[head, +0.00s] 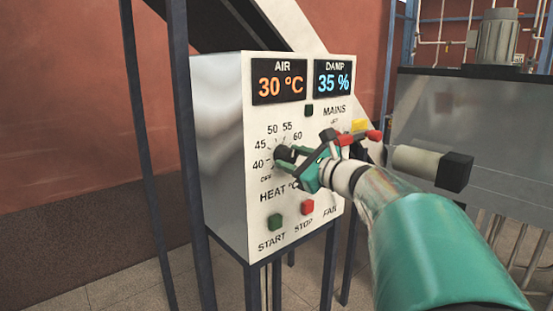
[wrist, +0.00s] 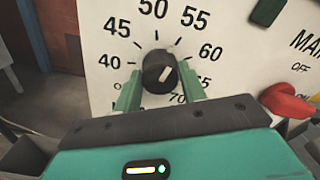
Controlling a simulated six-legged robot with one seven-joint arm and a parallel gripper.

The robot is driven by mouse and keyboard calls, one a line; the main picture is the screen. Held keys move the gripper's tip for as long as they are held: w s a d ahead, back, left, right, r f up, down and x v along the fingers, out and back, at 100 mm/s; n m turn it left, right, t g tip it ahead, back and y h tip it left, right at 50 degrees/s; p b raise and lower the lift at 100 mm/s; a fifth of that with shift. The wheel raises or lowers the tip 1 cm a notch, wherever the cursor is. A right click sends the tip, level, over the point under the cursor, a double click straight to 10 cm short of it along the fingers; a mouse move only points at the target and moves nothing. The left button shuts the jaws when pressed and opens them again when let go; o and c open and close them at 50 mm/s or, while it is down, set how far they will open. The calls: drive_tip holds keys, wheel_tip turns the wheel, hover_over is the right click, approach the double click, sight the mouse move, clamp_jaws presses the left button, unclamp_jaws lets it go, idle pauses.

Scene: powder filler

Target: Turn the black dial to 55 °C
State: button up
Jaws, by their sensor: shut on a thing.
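The black dial (wrist: 158,66) is on the white panel, within a ring of numbers from 40 to 70. Its white mark slants up and to the right, roughly toward 55; I cannot read it more exactly. In the head view the dial (head: 284,154) is partly hidden by my gripper (head: 287,161). My gripper's green fingers also show in the wrist view (wrist: 160,88), one on each side of the dial, shut on it. The AIR display (head: 280,86) reads 30 °C.
A red MAINS switch handle (wrist: 288,101) is close to the right of my gripper. Below the dial are a green START button (head: 275,222) and a red STOP button (head: 307,207). The DAMP display (head: 333,83) reads 35 %. A grey machine (head: 430,105) stands at right.

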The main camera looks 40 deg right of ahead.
drive_tip(key=shift+m, duration=0.6)
drive_tip(key=o, duration=1)
drive_tip(key=shift+c, duration=0.2)
drive_tip(key=shift+s, duration=0.15)
drive_tip(key=s, duration=1.3)
drive_tip(key=shift+s+d, duration=0.2)
drive_tip(key=shift+s, duration=0.1)
drive_tip(key=shift+f, duration=0.1)
